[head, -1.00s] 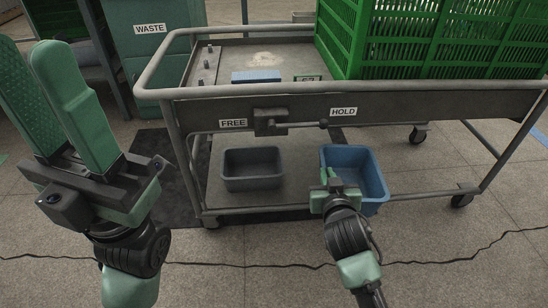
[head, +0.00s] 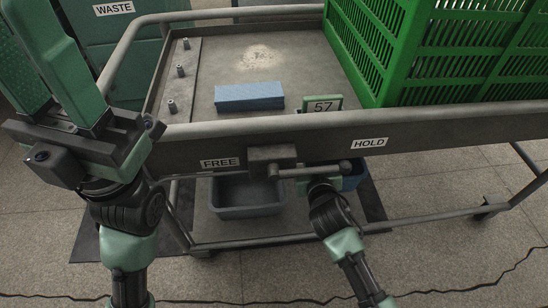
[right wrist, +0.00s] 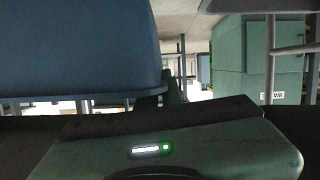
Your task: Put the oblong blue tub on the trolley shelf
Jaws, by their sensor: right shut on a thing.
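The blue tub (head: 352,181) shows only as a strip under the trolley's front beam in the head view, right of the latch. The beam and my right arm hide most of it. In the right wrist view the tub (right wrist: 75,45) fills the upper left. My right gripper (head: 322,186) is shut on its near left side. The trolley's lower shelf (head: 294,212) shows below the beam. Whether the tub touches it I cannot tell. My left gripper (head: 48,60) is open and empty, fingers up, left of the trolley.
A grey tub (head: 250,211) stands on the lower shelf, left of the blue one. The latch (head: 271,160) juts from the beam between FREE and HOLD labels.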

